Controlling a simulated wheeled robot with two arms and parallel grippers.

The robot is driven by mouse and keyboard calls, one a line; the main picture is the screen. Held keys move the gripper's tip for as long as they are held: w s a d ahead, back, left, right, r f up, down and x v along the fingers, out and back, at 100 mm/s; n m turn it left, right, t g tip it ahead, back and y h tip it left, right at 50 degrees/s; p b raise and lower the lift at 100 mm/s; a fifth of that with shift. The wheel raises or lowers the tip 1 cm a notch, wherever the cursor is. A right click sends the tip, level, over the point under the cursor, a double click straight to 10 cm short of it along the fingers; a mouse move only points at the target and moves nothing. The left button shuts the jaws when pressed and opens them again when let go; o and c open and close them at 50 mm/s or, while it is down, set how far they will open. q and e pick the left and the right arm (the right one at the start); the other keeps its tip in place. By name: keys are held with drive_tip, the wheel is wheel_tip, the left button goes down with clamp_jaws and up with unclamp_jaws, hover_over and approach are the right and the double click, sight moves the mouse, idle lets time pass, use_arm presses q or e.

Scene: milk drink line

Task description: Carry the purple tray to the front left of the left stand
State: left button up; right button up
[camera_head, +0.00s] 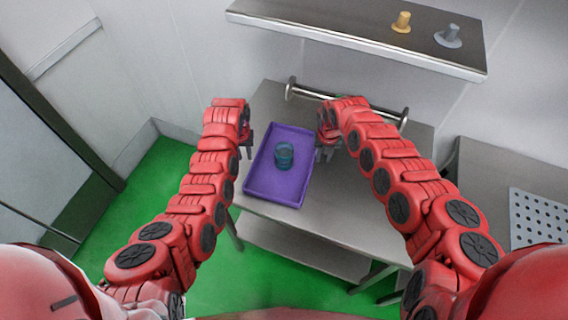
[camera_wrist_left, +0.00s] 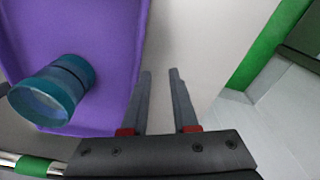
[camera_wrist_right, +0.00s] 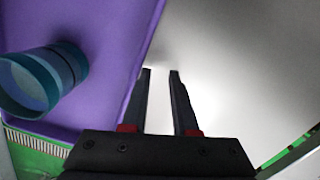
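The purple tray (camera_head: 262,187) lies flat on the steel table, near its left end. A teal cup (camera_head: 284,155) stands in the tray; it also shows in the left wrist view (camera_wrist_left: 52,92) and the right wrist view (camera_wrist_right: 42,80). My left gripper (camera_head: 249,147) is at the tray's left edge, open and empty, with bare surface visible between its fingers (camera_wrist_left: 160,72). My right gripper (camera_head: 326,152) is at the tray's right edge, also open and empty (camera_wrist_right: 160,72). In both wrist views the tray rim runs just beside one finger; I cannot tell whether they touch.
The steel table (camera_head: 345,215) is clear to the right of the tray. A horizontal metal bar (camera_head: 299,91) runs along its back. A shelf (camera_head: 350,38) above holds a yellow object (camera_head: 401,22) and a grey object (camera_head: 448,37). A perforated plate (camera_head: 540,218) lies on the right-hand surface.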

use_arm(q)
wheel_tip(320, 180, up, 11)
drive_tip(key=shift+s+f, duration=0.15)
drive_tip(key=shift+s, duration=0.3)
use_arm(e)
wheel_tip(320, 180, up, 12)
drive_tip(key=shift+s, duration=0.4)
idle(0.4)
